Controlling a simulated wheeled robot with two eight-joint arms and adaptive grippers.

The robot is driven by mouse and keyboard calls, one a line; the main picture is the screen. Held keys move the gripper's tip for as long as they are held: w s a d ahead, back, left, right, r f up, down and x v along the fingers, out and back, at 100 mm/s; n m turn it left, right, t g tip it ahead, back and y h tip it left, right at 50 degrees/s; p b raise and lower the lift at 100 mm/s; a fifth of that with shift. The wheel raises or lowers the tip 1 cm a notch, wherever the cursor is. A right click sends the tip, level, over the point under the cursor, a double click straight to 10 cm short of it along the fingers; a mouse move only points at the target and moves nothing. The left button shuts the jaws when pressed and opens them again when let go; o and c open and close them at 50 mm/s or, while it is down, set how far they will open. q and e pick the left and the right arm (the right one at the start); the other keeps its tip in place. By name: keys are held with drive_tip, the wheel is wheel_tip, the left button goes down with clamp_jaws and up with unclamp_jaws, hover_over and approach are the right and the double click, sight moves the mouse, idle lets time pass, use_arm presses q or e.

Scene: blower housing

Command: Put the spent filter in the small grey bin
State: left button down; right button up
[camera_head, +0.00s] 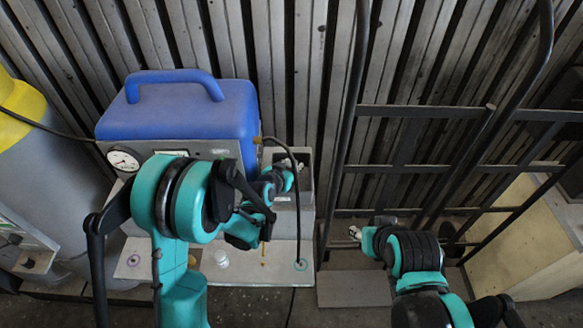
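The small grey bin (304,192) stands on the bench beside the blue blower housing (178,108). My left arm reaches across the front of the housing, and my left gripper (289,164) is at the bin's mouth, pointing away from me. Its fingers are small and partly hidden by the wrist, so I cannot tell whether they are open or hold anything. I cannot make out the spent filter. My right gripper (355,232) is low on the right, in front of the black rack, well apart from the bin; its finger state is unclear.
A black hose curves down past the bin to the bench (135,262). A small white round part (221,258) lies on the bench. A black metal rack (420,168) fills the right side. A grey cylinder with a yellow top (25,150) stands left. Ribbed metal wall behind.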

sight(289, 168)
use_arm(q)
drive_tip(key=shift+f, duration=0.15)
drive_tip(key=c, duration=1.1)
unclamp_jaws()
drive_tip(key=shift+o, duration=0.2)
drive_tip(key=shift+r, duration=0.2)
drive_tip(key=p+v, duration=0.2)
drive_tip(key=v, duration=0.4)
drive_tip(key=shift+s+r, duration=0.2)
drive_tip(key=shift+s, duration=0.05)
drive_tip(key=shift+s+a+r, duration=0.15)
drive_tip(key=shift+s+a, duration=0.1)
drive_tip(key=shift+s, duration=0.15)
